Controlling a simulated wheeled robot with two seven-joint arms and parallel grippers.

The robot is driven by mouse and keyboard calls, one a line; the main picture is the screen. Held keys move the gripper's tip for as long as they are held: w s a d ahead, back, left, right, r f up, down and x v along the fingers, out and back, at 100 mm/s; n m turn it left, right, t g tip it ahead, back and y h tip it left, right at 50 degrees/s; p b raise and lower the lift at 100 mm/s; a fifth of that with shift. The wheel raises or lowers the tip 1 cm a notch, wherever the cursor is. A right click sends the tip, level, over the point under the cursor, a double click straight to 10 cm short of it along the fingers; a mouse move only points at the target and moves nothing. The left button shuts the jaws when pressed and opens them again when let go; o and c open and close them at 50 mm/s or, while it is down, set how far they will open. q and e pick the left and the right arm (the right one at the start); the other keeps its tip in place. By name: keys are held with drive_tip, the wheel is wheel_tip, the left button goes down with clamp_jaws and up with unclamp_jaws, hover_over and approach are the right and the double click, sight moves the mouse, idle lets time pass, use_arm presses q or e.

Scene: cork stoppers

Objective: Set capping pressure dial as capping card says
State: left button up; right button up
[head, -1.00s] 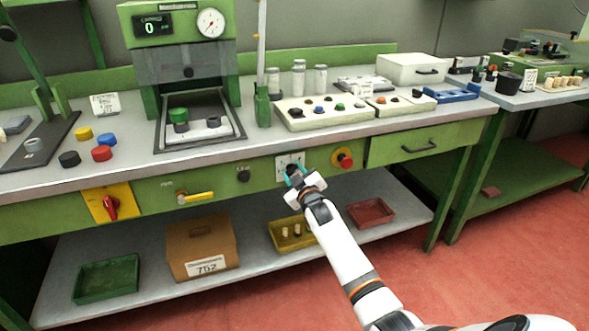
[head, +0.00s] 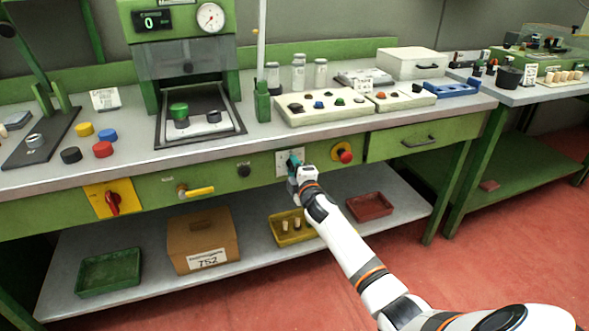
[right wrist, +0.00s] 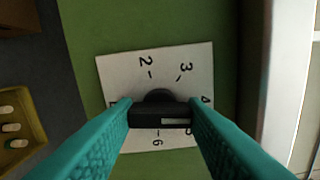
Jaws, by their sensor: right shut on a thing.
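The pressure dial is a black knob (right wrist: 160,112) on a white number plate (right wrist: 118,76) on the bench's green front; the plate also shows in the head view (head: 281,160). In the right wrist view, 2, 3, 4 and 6 can be read; other numbers are partly hidden. A pale mark shows on the right part of the knob's bar. My right gripper (right wrist: 161,117) is shut on the knob, one teal finger on each side. A white card (head: 106,99) stands on the bench at the left, its writing too small to read. My left gripper is out of view.
The capping press (head: 190,65) shows 0 on its display (head: 152,21). A red button (head: 345,156) is just right of the dial, a small black knob (head: 244,170) to its left. A yellow lever (head: 200,191) and red switch (head: 112,203) are further left.

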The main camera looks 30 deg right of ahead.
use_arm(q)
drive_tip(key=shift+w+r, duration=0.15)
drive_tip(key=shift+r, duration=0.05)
use_arm(e)
drive_tip(key=shift+n, duration=0.5)
drive_tip(key=shift+f, duration=0.1)
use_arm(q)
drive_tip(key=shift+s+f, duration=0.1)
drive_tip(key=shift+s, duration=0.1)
use_arm(e)
drive_tip(key=o, duration=1)
drive_tip(key=shift+s, duration=0.25)
use_arm(q)
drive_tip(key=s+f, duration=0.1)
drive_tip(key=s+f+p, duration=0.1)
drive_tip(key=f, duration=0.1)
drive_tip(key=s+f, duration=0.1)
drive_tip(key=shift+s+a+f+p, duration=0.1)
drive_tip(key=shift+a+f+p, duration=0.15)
drive_tip(key=shift+p, duration=0.1)
use_arm(e)
drive_tip(key=v, duration=1.1)
drive_tip(key=shift+s, duration=0.25)
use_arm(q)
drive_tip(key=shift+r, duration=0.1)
